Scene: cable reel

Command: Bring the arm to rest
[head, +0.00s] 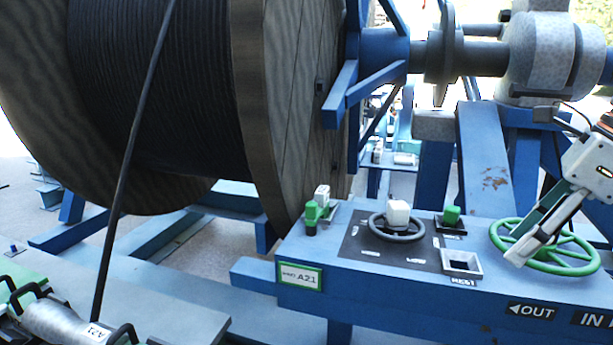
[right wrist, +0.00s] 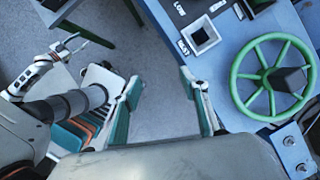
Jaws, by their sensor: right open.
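My right gripper (head: 513,248) is in front of the green handwheel (head: 545,246) in the head view, its fingers pointing down and left. In the right wrist view the two fingers of this gripper (right wrist: 159,75) are spread, with only floor showing between them. The handwheel (right wrist: 273,77) lies to the right of the fingers there, apart from them. A square socket (head: 461,263) labelled REST sits on the blue console (head: 400,285), left of the gripper. What seems to be my left gripper (right wrist: 72,46) shows small in the right wrist view; its jaws are unclear.
A large wooden cable reel (head: 290,100) stands at the left behind the console. A black cable (head: 130,150) runs down to a grey clamped cylinder (head: 62,322) at lower left. The console also bears a small grey handwheel (head: 397,228) and green knobs (head: 451,214).

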